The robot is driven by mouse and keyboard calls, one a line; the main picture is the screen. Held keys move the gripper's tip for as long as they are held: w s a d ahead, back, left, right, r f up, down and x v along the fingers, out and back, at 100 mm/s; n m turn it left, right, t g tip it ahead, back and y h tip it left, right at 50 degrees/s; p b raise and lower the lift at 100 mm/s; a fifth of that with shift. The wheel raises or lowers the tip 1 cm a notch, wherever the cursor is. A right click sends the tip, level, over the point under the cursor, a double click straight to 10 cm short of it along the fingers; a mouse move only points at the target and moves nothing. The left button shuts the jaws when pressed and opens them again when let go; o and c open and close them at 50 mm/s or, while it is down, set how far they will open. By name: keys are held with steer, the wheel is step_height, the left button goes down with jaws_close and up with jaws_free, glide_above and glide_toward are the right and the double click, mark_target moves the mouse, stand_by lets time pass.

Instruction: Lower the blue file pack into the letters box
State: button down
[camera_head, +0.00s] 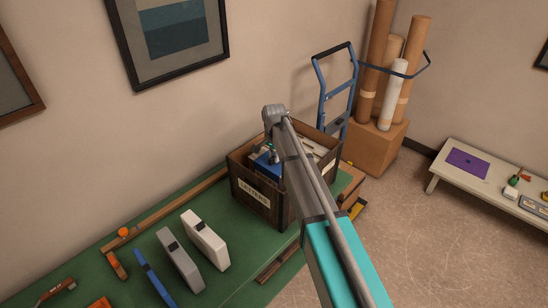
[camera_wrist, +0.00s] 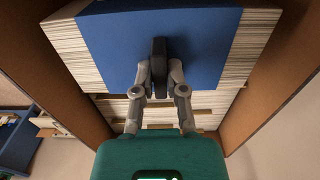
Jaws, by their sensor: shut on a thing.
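The blue file pack shows in the wrist view (camera_wrist: 205,45) as a broad blue face with a dark grip piece in its middle. My gripper (camera_wrist: 160,78) is shut on that dark piece. In the head view the blue pack (camera_head: 264,168) is partly hidden by my arm and sits within the left part of the brown letters box (camera_head: 240,187). The box walls also show on both sides in the wrist view (camera_wrist: 282,75).
A blue hand truck (camera_head: 336,90) and a carton with paper rolls (camera_head: 375,145) stand behind.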

mark_target(274, 166)
steer(key=shift+f+b, duration=2.25)
steer(key=shift+f, duration=0.25)
steer(key=c, duration=0.6)
jaws_free()
steer(key=shift+r, duration=0.15)
steer(key=shift+c, duration=0.4)
steer(key=shift+r, duration=0.15)
steer(key=shift+r+p, duration=3.35)
steer(key=shift+p, duration=0.3)
steer(key=shift+f, duration=0.15)
step_height(274, 166, down, 7)
steer(key=b, duration=0.7)
step_height(274, 166, up, 29)
steer(key=p, duration=2.8)
steer(key=shift+p, duration=0.35)
